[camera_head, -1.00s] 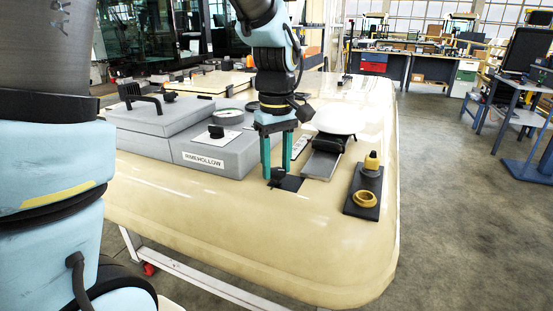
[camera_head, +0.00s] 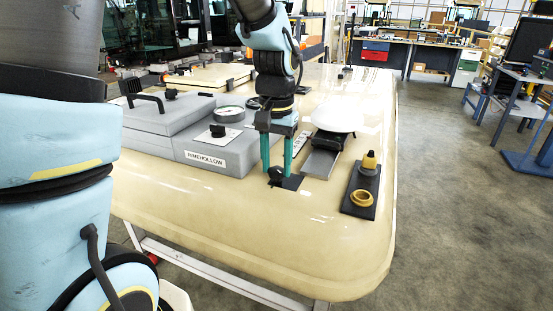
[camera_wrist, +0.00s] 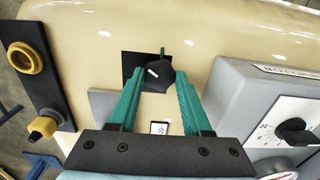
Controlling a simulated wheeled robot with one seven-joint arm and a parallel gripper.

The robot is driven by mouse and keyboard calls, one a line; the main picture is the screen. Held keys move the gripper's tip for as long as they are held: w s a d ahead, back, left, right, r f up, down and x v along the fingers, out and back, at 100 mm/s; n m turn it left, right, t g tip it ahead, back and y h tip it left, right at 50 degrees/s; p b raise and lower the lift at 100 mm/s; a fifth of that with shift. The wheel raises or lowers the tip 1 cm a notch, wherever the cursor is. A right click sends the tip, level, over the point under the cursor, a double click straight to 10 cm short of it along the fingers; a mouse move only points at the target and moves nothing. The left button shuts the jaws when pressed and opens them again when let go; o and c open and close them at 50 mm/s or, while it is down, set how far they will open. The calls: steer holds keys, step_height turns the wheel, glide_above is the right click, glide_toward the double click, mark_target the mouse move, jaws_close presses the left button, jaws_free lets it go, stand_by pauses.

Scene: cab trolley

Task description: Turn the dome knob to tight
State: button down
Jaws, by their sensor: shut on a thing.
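The black knob (camera_head: 275,173) sits on a small dark plate (camera_head: 290,182) near the front of the cream trolley top. My gripper (camera_head: 276,175) points down with its teal fingers on either side of this knob, shut on it. In the wrist view the knob (camera_wrist: 158,76) lies between the fingertips. It bears a short white mark pointing toward the upper left of its face. A green line (camera_wrist: 162,51) shows on the plate just beyond it. The white dome (camera_head: 336,118) stands behind and to the right of my gripper. Any lettering around the knob cannot be read.
A grey housing (camera_head: 218,160) with a round gauge (camera_head: 229,114) and another black knob (camera_head: 217,130) stands close on the left. A dark plate with a yellow ring (camera_head: 360,199) and a yellow-capped fitting (camera_head: 369,162) lies on the right. The front surface is clear.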

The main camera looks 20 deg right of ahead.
mark_target(276, 169)
steer(key=m+p, duration=0.2)
steer(key=m, duration=0.4)
steer(key=shift+r+p, duration=0.15)
steer(key=shift+p, duration=0.2)
steer(key=shift+m+p, duration=1.15)
steer(key=shift+m, duration=1.25)
steer(key=shift+c, duration=1.7)
jaws_free()
step_height(276, 169, up, 10)
steer(key=b, duration=0.1)
steer(key=shift+r, duration=0.25)
